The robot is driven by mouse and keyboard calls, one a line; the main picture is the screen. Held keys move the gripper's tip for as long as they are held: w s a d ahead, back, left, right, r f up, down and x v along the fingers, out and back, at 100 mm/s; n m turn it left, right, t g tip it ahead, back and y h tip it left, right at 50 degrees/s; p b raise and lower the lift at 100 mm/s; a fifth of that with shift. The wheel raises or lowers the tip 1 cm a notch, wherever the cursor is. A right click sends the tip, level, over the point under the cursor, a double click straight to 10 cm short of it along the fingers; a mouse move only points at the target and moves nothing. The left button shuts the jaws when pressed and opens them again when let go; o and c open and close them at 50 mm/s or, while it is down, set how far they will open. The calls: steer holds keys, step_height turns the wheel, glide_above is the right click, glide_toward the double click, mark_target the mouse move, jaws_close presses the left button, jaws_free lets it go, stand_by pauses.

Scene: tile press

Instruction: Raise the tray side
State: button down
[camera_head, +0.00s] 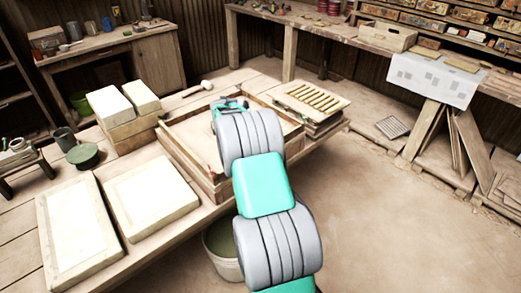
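A shallow square wooden tray (183,160) with raised sides sits on the workbench near the middle of the picture. My arm reaches across its right part from the lower right and hides some of its inside and near right side. My gripper (228,104), teal and small in view, is at the tray's far part. It is mostly hidden behind my grey arm link. I cannot tell whether its fingers are open or shut, or whether they touch the tray.
Two pale slabs (150,197) lie at the bench's front left. White blocks (118,107) stand behind them, near a dark green pot (84,154). A slotted board (310,101) lies right of the tray. A bucket (222,244) stands below the bench edge.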

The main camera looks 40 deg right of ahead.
stand_by(0.4)
steer(key=c, duration=1.3)
jaws_free()
steer(key=shift+o, duration=0.2)
steer(key=shift+w, duration=0.1)
steer(key=v, duration=0.8)
steer(key=shift+d, duration=0.1)
